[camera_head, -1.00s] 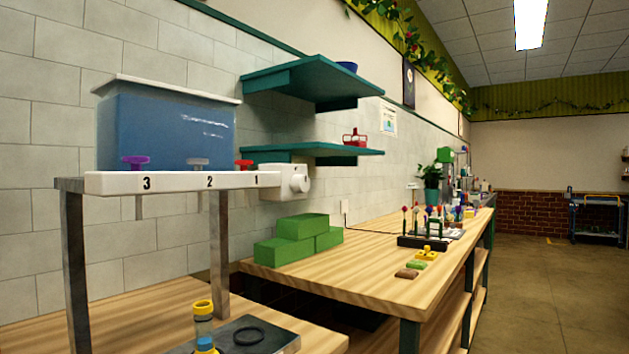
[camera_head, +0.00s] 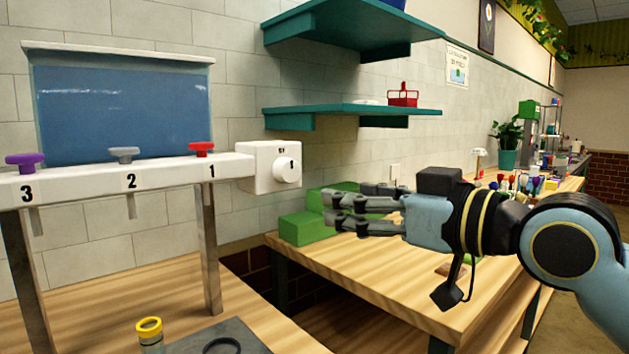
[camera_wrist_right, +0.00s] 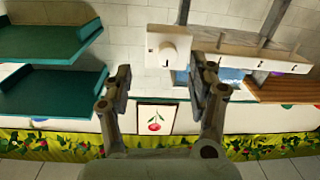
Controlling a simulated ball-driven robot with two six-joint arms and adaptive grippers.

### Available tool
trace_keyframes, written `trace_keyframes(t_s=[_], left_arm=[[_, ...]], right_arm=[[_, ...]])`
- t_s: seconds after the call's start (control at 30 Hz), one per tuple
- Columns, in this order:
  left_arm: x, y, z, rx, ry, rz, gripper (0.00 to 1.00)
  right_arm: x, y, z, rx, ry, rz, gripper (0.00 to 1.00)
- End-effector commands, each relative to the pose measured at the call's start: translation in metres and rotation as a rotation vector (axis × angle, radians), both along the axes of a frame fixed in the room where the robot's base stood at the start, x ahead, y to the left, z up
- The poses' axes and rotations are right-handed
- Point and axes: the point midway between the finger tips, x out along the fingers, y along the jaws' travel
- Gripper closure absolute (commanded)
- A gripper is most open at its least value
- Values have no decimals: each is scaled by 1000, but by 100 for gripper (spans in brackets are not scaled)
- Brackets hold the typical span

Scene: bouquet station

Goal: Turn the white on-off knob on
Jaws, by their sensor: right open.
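The white on-off knob (camera_head: 287,170) sticks out from the front of a white box (camera_head: 255,184) at the right end of the numbered dispenser rail. A small dark mark shows on its face. My right gripper (camera_head: 328,210) is open and empty, to the right of the knob and a little lower in the head view, with its fingers pointing left. In the right wrist view, which looks upside down, the knob (camera_wrist_right: 169,52) appears beyond and between the two spread fingers (camera_wrist_right: 162,82), apart from both. My left gripper is not in view.
Red (camera_head: 201,149), grey (camera_head: 124,154) and purple (camera_head: 25,161) valves sit on the rail by the blue water tank (camera_head: 122,110). Green blocks (camera_head: 305,229) lie on the bench behind my right gripper. A teal shelf (camera_head: 350,110) hangs above it.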

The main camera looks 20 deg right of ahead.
Motion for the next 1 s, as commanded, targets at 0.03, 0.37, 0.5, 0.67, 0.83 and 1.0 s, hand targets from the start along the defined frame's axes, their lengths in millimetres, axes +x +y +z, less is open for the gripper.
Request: trace_keyframes(t_s=[0.03, 0.37, 0.5, 0.67, 0.83, 1.0], left_arm=[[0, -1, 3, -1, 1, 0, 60], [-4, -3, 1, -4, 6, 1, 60], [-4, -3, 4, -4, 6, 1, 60], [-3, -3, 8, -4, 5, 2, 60], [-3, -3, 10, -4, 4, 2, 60], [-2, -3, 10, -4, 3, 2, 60]], right_arm=[[-6, 5, 16, -5, -25, 16, 42], [15, 21, 27, 1, -48, 30, 42], [39, 32, 28, 2, -46, 30, 42], [66, 45, 27, -1, -45, 31, 42], [84, 51, 26, -5, -45, 30, 42], [88, 54, 26, -7, -45, 30, 42]])
